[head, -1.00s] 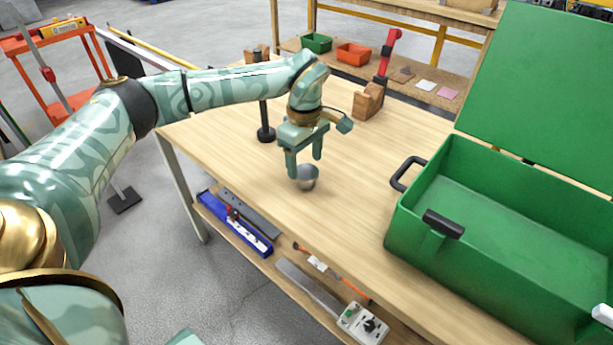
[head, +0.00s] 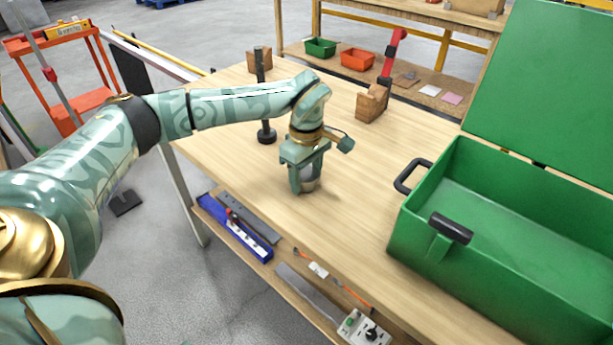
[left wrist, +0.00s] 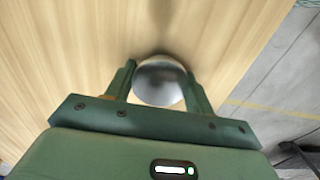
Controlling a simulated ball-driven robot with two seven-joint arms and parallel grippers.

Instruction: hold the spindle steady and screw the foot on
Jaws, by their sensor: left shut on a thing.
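A silver round piece (head: 310,183), which looks like the foot, stands on the wooden table near its front edge. My left gripper (head: 307,184) points down around it, shut with one finger on each side. In the left wrist view the round piece (left wrist: 160,80) lies between the two fingers (left wrist: 157,88) and shows a smooth domed or hollow face; I cannot tell which. A dark upright rod (head: 260,70), perhaps the spindle, stands on a black round base (head: 266,134) behind my left arm, which hides part of it. My right gripper is not in view.
An open green case (head: 440,255) stands at the table's right. Green (head: 320,47) and orange (head: 357,59) bins sit on a shelf behind. The table middle (head: 350,170) is clear.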

